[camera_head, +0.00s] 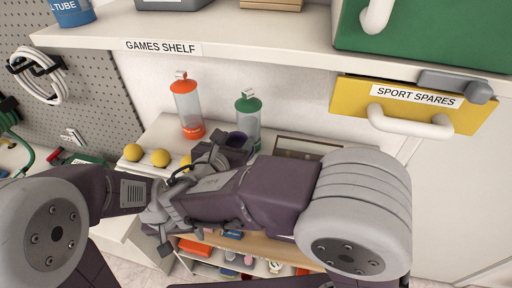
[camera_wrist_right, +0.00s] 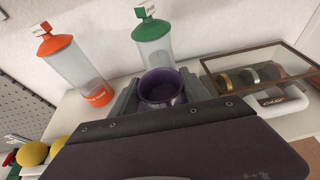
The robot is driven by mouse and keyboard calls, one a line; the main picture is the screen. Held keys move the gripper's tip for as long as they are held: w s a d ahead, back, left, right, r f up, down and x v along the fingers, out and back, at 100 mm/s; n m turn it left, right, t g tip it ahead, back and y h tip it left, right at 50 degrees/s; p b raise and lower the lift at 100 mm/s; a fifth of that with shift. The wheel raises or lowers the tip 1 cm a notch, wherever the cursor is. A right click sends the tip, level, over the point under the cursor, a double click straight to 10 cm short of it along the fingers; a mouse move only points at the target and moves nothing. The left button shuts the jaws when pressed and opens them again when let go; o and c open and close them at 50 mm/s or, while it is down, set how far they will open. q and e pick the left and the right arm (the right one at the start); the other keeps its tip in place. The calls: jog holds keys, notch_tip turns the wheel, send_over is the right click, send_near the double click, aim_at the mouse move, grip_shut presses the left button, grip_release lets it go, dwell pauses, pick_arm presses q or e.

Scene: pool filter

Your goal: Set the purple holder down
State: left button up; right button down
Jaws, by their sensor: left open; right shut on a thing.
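The purple holder (camera_wrist_right: 162,88) is a round, open-topped cup. My right gripper (camera_wrist_right: 160,97) is shut on it, with a grey finger on either side. In the head view only a little of the holder (camera_head: 238,141) shows, behind my right gripper (camera_head: 222,150); its underside is hidden, so I cannot tell whether it touches the white counter (camera_head: 160,130). The holder is in front of the green-capped tube. My left gripper (camera_head: 160,236) is open, low at the left, apart from the holder and partly hidden by my arms.
An orange-capped tube (camera_head: 187,108) and a green-capped tube (camera_head: 248,118) stand at the back. Yellow balls (camera_head: 160,157) lie at the left. A glass-topped case (camera_wrist_right: 262,75) is close on the right. The games shelf (camera_head: 230,35) overhangs above; a lower shelf (camera_head: 255,245) holds small items.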

jog(key=shift+w+d+f, duration=0.1)
jog(key=shift+w+d, duration=0.1)
jog(key=shift+w, duration=0.5)
jog(key=f, duration=0.1)
jog(key=s+f, duration=0.1)
jog(key=f, duration=0.3)
jog(key=shift+s+a+f, duration=0.25)
jog(key=shift+s+a, duration=0.05)
jog(key=shift+w+f, duration=0.15)
jog(key=f, duration=0.3)
jog(key=shift+w+d+f, duration=0.2)
jog(key=shift+d+f, duration=0.05)
jog(key=shift+s+a+f, duration=0.15)
jog(key=shift+a, duration=0.05)
jog(key=shift+f, duration=0.1)
jog(key=c, duration=0.5)
grip_release()
jog(key=shift+d+f, duration=0.1)
jog(key=shift+d, duration=0.05)
